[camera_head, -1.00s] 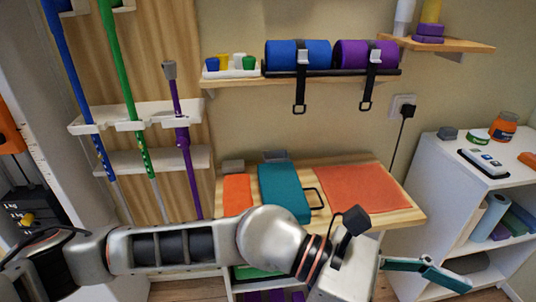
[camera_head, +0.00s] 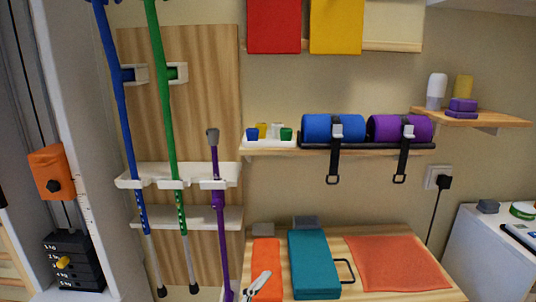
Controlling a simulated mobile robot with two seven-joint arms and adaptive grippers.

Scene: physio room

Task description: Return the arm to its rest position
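A small pale grey tip (camera_head: 258,283), which looks like a finger of my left gripper, shows at the bottom edge, in front of the orange mat. The rest of that gripper and its arm is out of view, so its opening cannot be told. My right gripper is not in view.
A wooden table (camera_head: 400,297) holds an orange mat (camera_head: 266,255), a teal case (camera_head: 313,265) and a coral mat (camera_head: 399,262). Blue, green and purple poles stand in a white rack (camera_head: 200,174). A shelf (camera_head: 370,150) holds blue and purple rolls. A weight stack (camera_head: 72,262) stands left.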

